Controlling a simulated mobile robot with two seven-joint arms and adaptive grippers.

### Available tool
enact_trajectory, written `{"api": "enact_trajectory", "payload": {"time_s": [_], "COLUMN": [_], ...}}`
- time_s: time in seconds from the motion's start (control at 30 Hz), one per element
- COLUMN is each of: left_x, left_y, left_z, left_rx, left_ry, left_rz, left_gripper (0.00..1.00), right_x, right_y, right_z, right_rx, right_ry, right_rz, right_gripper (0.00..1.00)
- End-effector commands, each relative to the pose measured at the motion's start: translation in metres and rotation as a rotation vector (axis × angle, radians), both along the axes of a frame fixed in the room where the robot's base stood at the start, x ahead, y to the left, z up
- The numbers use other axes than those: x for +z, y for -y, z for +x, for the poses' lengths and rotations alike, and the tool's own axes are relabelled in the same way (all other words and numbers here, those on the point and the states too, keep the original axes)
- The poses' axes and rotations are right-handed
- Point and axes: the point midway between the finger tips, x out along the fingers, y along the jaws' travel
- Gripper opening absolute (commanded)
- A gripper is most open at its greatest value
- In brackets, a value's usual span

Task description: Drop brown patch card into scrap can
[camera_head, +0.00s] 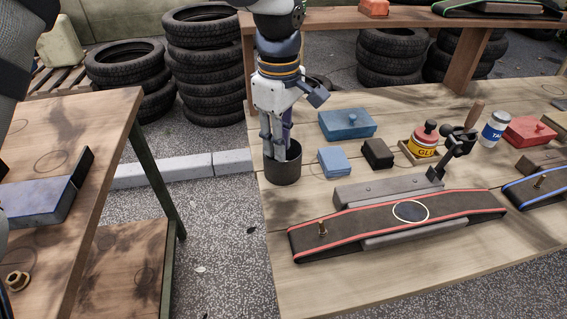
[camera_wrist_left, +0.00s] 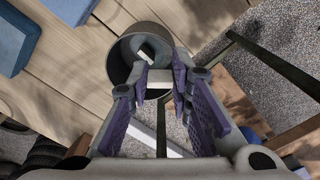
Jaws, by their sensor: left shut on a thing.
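The dark scrap can (camera_head: 283,172) stands upright at the left edge of the workbench; its round rim also shows in the left wrist view (camera_wrist_left: 113,64). My left gripper (camera_head: 279,155) points straight down with its fingertips inside the can's mouth. In the left wrist view its purple-padded fingers (camera_wrist_left: 166,82) are close together over the can. It is shut on the brown patch card, which is mostly hidden by the fingers and can wall. A dark brown block or card stack (camera_head: 377,153) lies beside a blue card stack (camera_head: 333,162), right of the can. My right gripper is not seen.
A blue box (camera_head: 347,124), a glue jar (camera_head: 424,140) and a white bottle (camera_head: 495,128) stand behind. A red-edged belt piece (camera_head: 375,229) lies at the front of the workbench. A gap of asphalt separates it from a second table (camera_head: 95,135) at left.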

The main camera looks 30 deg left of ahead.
Motion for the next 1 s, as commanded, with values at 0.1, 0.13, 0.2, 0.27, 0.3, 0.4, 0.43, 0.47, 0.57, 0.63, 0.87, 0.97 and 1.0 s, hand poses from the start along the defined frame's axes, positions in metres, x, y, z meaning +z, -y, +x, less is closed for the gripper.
{"api": "enact_trajectory", "payload": {"time_s": [0.1,0.13,0.2,0.27,0.3,0.4,0.43,0.47,0.57,0.63,0.87,0.97,1.0], "left_x": [0.002,0.002,0.002,0.002,0.002,0.001,0.001,0.001,0.005,0.015,0.078,0.1,0.107], "left_y": [0.0,0.0,0.0,0.0,0.0,0.0,0.0,0.0,0.0,0.0,0.0,0.001,0.0], "left_z": [0.0,0.0,0.0,0.0,0.0,0.0,0.0,0.0,0.0,0.001,0.001,0.0,0.001], "left_rx": [-0.001,-0.001,-0.001,-0.001,-0.001,-0.001,-0.001,-0.001,-0.001,-0.001,-0.001,-0.002,-0.001], "left_ry": [0.002,0.002,0.002,0.002,0.002,0.002,0.002,0.001,0.003,0.005,0.008,0.006,0.006], "left_rz": [0.0,0.0,0.0,0.0,0.0,0.0,0.0,0.0,0.001,0.0,0.001,0.0,0.001], "left_gripper": [0.08,0.21,0.37,0.42,0.42,0.42,0.42,0.42,0.42,0.42,0.42,0.42,0.42], "right_x": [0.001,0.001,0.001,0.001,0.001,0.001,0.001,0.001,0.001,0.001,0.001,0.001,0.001], "right_y": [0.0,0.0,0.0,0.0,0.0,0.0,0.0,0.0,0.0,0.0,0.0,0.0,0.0], "right_z": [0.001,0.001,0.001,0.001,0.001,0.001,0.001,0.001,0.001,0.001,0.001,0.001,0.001], "right_rx": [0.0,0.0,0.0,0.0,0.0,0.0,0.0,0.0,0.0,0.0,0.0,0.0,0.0], "right_ry": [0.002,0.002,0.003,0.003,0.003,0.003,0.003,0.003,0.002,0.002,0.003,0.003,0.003], "right_rz": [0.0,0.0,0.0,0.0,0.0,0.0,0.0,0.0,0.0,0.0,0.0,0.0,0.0], "right_gripper": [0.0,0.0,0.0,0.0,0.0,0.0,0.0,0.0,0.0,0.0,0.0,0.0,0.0]}}
